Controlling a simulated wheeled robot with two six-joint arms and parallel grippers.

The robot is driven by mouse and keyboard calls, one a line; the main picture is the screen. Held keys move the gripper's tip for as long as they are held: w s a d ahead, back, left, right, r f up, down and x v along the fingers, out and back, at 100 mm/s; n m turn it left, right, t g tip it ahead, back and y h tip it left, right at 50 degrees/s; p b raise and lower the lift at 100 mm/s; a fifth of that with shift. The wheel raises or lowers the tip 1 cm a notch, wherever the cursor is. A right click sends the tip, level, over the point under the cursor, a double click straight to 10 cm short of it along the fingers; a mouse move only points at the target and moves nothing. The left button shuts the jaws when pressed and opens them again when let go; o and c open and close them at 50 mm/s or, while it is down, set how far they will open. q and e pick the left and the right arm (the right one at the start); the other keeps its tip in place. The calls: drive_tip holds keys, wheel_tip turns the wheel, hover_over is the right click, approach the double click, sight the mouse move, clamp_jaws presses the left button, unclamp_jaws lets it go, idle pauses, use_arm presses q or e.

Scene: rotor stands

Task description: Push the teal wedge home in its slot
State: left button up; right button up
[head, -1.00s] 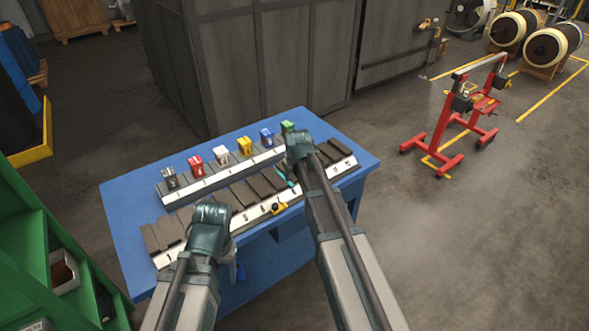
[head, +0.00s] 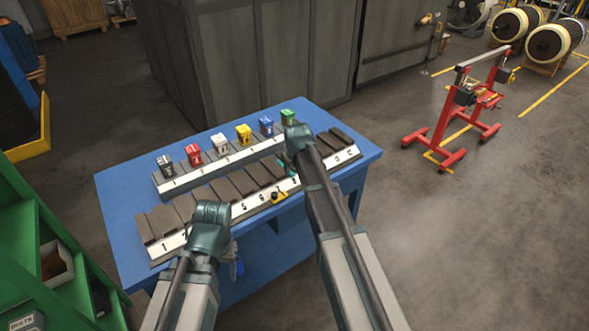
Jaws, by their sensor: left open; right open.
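A small teal piece (head: 286,167), likely the wedge, shows at the long slotted stand beside my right gripper, near the label 7. Most of it is hidden by my arm, so I cannot tell how deep it sits. The near slotted stand (head: 245,213) has dark sloped blocks with gaps between them and a white numbered front. My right gripper (head: 295,140) is above this stand, close to the teal piece; its fingers are mostly hidden. My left gripper (head: 210,222) is over the stand's near left part, its fingertips hidden. Both are open.
A yellow-and-black piece (head: 279,197) is at the near stand's front. A red wheeled frame (head: 450,115) stands right; green shelving (head: 30,235) is left.

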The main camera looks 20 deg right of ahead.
sight(293, 175)
drive_tip(key=b+x, duration=0.5)
drive_tip(key=x, duration=0.2)
drive_tip(key=shift+w+f+b, duration=0.15)
drive_tip(key=shift+f+b, duration=0.15)
drive_tip(key=shift+b, duration=0.05)
drive_tip(key=shift+r, duration=0.1)
clamp_jaws()
